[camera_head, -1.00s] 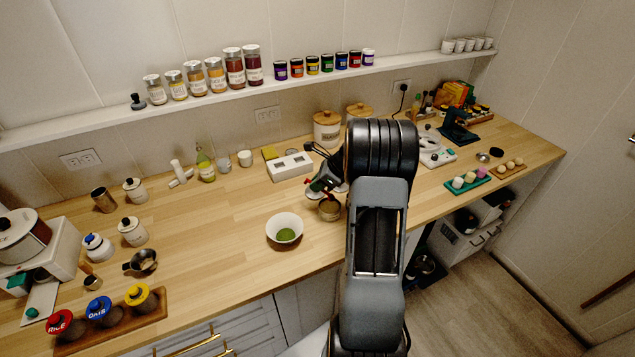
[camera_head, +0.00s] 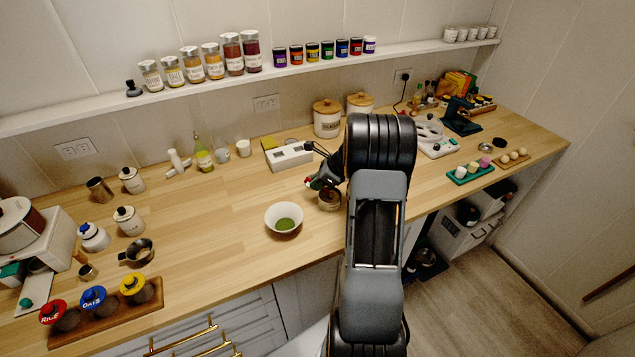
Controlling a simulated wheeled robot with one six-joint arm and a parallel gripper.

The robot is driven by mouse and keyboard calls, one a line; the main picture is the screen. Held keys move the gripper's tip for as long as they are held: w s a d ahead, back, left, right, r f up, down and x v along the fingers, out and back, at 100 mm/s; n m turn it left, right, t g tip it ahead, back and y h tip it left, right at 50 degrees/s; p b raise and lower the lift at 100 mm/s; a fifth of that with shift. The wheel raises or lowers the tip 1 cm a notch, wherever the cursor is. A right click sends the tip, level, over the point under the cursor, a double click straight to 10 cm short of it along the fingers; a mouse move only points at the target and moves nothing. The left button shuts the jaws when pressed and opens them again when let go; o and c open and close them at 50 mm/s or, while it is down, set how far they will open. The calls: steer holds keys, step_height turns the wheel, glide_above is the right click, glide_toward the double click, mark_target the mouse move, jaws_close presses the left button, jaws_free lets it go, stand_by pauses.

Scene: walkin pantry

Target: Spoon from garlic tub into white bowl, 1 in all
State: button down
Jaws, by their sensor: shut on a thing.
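The white bowl (camera_head: 270,221) stands upright on the wooden counter, left of my arm, with a green substance in its bottom. A small round tub (camera_head: 330,204), likely the garlic tub, stands just right of the bowl; its contents are too small to make out. My gripper (camera_head: 314,184) is low above the counter, just above and left of the tub and up and right of the bowl. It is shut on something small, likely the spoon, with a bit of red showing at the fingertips. The spoon's bowl and any load on it cannot be made out.
A white boxy device (camera_head: 290,157) and a wooden-lidded canister (camera_head: 327,120) stand behind the gripper. A rack of lidded jars (camera_head: 105,311) is at the front left. My arm hides some counter to the right.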

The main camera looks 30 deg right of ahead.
steer(key=shift+r, duration=0.15)
stand_by(0.5)
steer(key=shift+r+p, duration=3.15)
steer(key=shift+r, duration=0.5)
